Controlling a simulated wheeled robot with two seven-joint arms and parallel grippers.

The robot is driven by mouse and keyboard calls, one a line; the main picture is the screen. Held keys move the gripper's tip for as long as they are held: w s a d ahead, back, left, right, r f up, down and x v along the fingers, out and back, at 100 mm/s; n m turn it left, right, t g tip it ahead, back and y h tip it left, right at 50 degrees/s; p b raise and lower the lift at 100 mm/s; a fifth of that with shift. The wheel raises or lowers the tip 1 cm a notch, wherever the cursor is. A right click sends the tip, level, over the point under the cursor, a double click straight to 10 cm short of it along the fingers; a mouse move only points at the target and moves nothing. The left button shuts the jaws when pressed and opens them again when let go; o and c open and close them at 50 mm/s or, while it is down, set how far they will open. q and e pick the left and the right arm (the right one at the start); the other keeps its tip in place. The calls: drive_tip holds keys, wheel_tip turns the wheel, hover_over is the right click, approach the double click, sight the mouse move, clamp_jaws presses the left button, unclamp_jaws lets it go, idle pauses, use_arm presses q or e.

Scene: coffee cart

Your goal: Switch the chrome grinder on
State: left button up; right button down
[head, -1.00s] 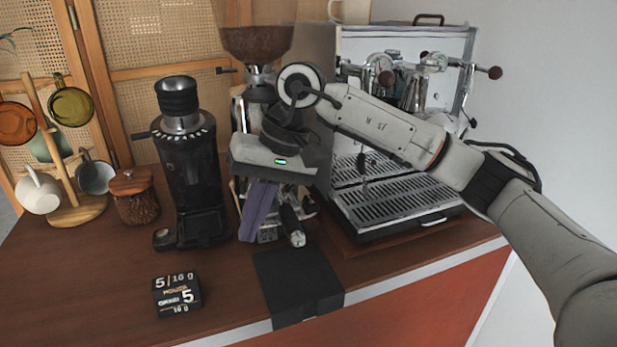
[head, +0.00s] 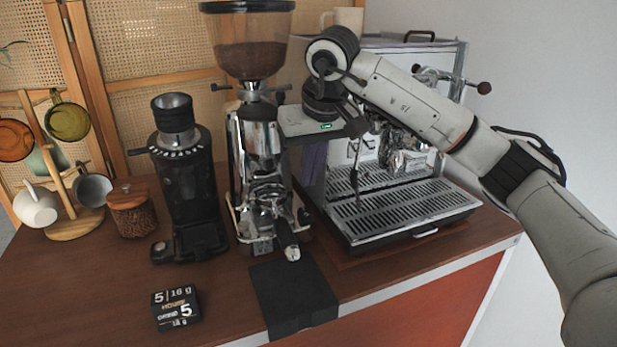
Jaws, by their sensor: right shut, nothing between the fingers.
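The chrome grinder (head: 262,150) stands upright mid-counter, with a clear brown hopper on top and a black-handled portafilter (head: 288,240) at its front. My right gripper (head: 312,172) hangs just right of the grinder, between it and the espresso machine. Its fingers point down, are shut and look empty. They are partly hidden behind the grinder's right edge, so I cannot tell whether they touch it. I cannot make out the grinder's switch or whether the grinder runs. My left gripper is out of view.
A black grinder (head: 187,190) stands close on the left, and the espresso machine (head: 400,205) on the right. A black mat (head: 294,295) lies at the counter edge. A small labelled box (head: 176,308), a wooden-lidded jar (head: 132,210) and a mug tree (head: 75,222) are on the left.

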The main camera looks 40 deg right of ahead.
sight(303, 209)
drive_tip(key=x, duration=0.8)
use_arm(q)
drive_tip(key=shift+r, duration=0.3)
